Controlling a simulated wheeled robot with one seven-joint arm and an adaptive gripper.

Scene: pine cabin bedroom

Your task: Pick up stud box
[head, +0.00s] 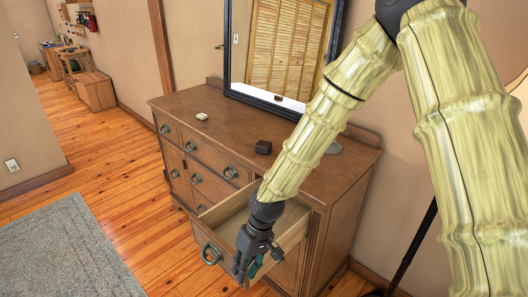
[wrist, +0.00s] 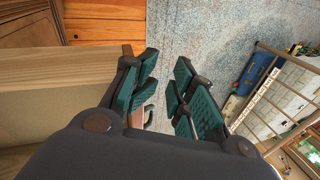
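A small dark brown box (head: 263,147) sits on the dresser top, towards its right half; it may be the stud box, but I see no label. A small pale item (head: 202,116) lies farther left on the same top. My gripper (head: 250,262) is low, at the right front corner of the pulled-out drawer (head: 232,212), well below the box. In the wrist view my gripper (wrist: 164,84) has its teal-padded fingers apart, with rug visible between them and nothing held. The drawer's wooden edge shows at left in the wrist view. Neither small item is visible there.
The wooden dresser (head: 226,130) carries a dark-framed mirror (head: 284,50) at the back. My arm crosses in front of its right side. A grey-blue rug (head: 75,250) and open wooden floor lie to the left. A workbench (head: 80,62) stands far off.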

